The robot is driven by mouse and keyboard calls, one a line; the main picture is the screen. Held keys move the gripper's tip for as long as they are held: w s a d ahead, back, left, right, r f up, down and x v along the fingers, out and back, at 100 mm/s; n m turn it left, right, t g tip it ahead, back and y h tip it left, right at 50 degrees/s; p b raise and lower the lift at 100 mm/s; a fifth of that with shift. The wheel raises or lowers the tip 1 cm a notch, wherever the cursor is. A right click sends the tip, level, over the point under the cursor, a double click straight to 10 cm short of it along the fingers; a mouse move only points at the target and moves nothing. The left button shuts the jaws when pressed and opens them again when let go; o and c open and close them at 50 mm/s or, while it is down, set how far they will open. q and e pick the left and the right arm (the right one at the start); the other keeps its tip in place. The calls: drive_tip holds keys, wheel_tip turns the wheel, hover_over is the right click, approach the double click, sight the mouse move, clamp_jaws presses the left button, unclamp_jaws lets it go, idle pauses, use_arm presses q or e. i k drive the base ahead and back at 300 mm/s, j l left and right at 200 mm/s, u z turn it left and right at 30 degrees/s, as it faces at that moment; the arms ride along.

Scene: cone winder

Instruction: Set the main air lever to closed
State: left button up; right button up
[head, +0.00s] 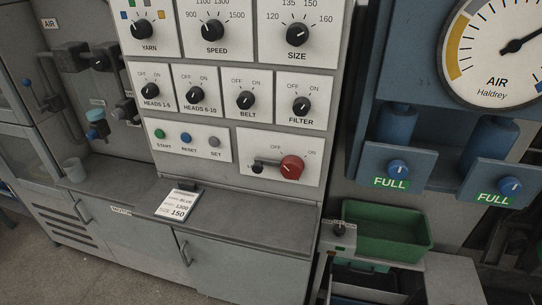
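At the upper left, a small AIR label (50,23) sits on the grey wall panel. Below it is a dark valve fitting (72,57) on pipework, with a black knob-like part at its right. I cannot tell a lever's exact position or any open or closed marking there. A pressure gauge (505,50) marked AIR, Haldrey, hangs at the upper right, its needle pointing up and right. Neither of my grippers is in view.
The central panel holds several black dials and a red OFF/ON switch (291,168). A card (179,204) lies on the grey ledge (265,222). A cup (74,170) stands left, below a blue-knobbed fitting (97,124). A green bin (385,232) sits right, below two blue FULL units.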

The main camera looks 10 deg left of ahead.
sight(26, 82)
drive_tip(key=u, duration=1.8)
drive_tip(key=i+j, duration=0.15)
